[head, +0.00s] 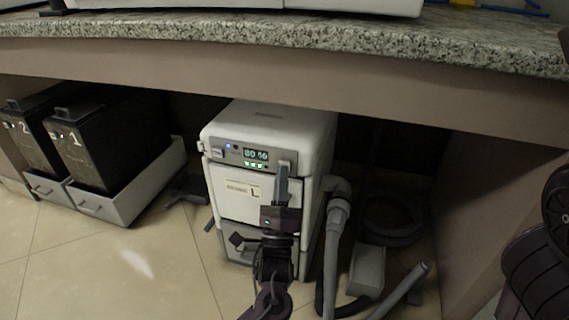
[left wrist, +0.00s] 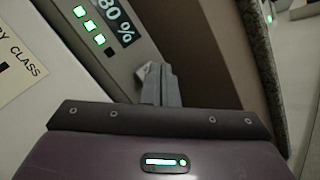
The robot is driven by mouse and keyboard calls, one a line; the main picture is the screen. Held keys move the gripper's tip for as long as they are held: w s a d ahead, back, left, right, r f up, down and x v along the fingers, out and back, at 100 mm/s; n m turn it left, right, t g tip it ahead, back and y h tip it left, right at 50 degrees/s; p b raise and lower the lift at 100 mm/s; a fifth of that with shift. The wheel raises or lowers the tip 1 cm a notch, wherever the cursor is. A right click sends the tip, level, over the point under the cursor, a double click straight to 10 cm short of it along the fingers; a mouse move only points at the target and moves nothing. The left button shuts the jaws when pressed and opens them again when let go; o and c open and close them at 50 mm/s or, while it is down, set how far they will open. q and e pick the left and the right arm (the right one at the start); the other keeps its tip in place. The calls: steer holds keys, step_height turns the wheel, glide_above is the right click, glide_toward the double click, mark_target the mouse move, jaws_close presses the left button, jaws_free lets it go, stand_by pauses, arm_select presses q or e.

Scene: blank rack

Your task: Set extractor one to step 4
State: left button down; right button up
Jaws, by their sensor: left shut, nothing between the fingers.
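A white extractor unit (head: 318,125) stands on the floor under the counter. Its grey front panel carries a display (head: 255,154) reading 80 %, which also shows in the left wrist view (left wrist: 112,20). Below the display is a row of small lights (left wrist: 90,26), three lit green and a dark one at the end. My left gripper (head: 283,168) is shut and empty, its fingertips at the right end of the panel. In the left wrist view the fingertips (left wrist: 158,80) are beside a small light-grey part, partly hidden; contact is unclear. My right gripper is out of view.
Black boxes marked 1 (head: 100,145) and 2 (head: 30,125) stand in grey trays at the left. A grey hose (head: 335,225) and a grey box (head: 367,269) lie right of the unit. The granite counter (head: 470,50) overhangs it. Floor at front left is clear.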

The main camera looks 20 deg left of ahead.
arm_select(q)
steer(key=shift+s+p, duration=0.3)
steer(key=shift+s, duration=0.2)
steer(key=s+p, duration=0.3)
steer(key=s, duration=0.2)
steer(key=shift+a, duration=0.1)
stand_by(2.8)
